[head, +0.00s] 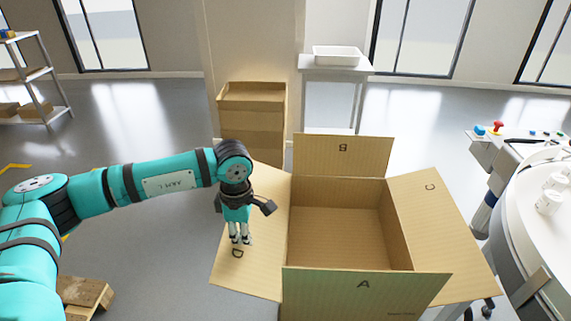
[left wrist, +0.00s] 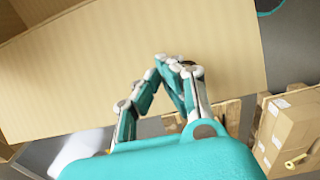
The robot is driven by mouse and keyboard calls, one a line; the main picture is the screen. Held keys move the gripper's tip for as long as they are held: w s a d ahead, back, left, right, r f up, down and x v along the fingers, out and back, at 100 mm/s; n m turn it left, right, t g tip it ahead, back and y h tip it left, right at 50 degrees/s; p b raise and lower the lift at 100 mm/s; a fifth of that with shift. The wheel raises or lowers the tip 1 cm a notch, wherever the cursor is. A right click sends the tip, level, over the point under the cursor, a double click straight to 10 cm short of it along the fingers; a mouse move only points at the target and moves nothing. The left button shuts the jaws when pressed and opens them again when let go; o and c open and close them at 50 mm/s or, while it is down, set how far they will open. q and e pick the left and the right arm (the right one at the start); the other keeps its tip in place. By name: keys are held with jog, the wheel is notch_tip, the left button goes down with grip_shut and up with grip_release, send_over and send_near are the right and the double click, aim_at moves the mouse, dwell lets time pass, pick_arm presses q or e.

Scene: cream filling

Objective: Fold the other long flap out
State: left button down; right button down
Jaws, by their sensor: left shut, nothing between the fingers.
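An open, empty cardboard box (head: 340,225) stands in the middle of the head view. Its flap B (head: 343,155) stands up at the back and flap A (head: 365,287) is at the front. Long flap C (head: 440,225) lies folded outward on the right. Long flap D (head: 228,277) is spread outward on the left. My left gripper (head: 241,240) is shut and empty, over flap D near its letter. In the left wrist view the gripper (left wrist: 172,62) is in front of a broad cardboard flap (left wrist: 80,75); contact cannot be told. My right gripper is not in view.
A white round table (head: 540,220) with bottles (head: 549,200) is at the right. Stacked cardboard (head: 252,120) stands behind the box. A small stand with a white tray (head: 337,56) is at the back. A wooden pallet (head: 85,293) lies at lower left.

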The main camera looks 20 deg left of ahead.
pick_arm(q)
jog(key=shift+a+f, duration=0.15)
jog(key=shift+f, duration=0.05)
dwell(0.3)
jog(key=shift+r, duration=0.1)
jog(key=shift+r+p, duration=1.8)
jog(key=shift+r, duration=1.65)
jog(key=shift+s, duration=0.1)
